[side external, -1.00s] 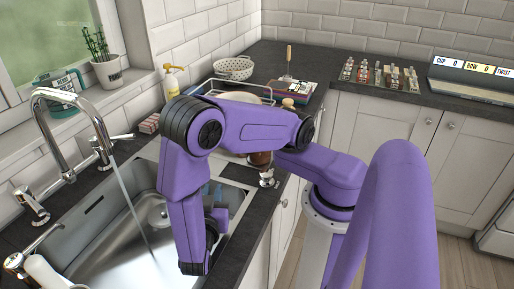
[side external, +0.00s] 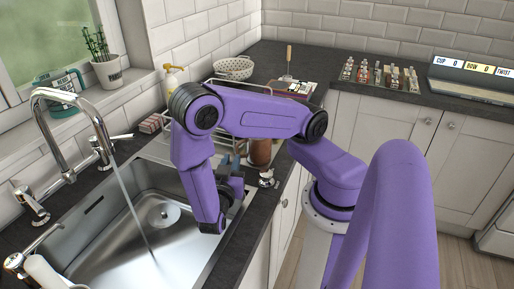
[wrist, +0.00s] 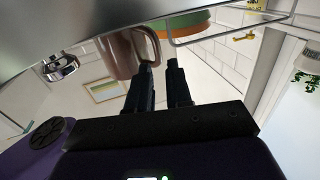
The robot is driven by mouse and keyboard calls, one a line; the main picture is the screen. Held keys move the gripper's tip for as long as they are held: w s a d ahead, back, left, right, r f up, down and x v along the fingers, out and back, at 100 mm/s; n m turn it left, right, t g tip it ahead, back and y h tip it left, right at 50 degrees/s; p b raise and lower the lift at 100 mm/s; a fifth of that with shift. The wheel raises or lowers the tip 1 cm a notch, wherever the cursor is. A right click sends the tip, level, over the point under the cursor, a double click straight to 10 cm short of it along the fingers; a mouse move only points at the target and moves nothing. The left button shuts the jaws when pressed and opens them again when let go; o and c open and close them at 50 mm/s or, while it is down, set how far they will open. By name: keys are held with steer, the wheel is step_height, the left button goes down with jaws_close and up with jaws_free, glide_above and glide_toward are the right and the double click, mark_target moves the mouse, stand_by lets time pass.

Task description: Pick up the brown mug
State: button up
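The brown mug (wrist: 124,54) shows at the upper left of the wrist view, with its handle beside the tip of my left-hand finger. In the side external view a brown shape that looks like the mug (side external: 261,152) stands by the right edge of the sink, partly behind my arm. My gripper (wrist: 160,66) has its two dark fingers apart, with nothing visible between them. I cannot tell whether a finger touches the handle. In the side external view my gripper (side external: 232,166) is just left of the mug, over the sink's right side.
The steel sink (side external: 100,255) with running water lies left of my arm. A wire dish rack (side external: 212,84) stands behind it. A tap (side external: 70,97) arches over the sink. A green and orange round item (wrist: 190,24) is near the mug in the wrist view.

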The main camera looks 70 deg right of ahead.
mark_target(236, 150)
steer(key=shift+x, duration=3.45)
steer(key=shift+s+f, duration=0.1)
steer(key=shift+f, duration=0.05)
steer(key=shift+c, duration=0.4)
jaws_close()
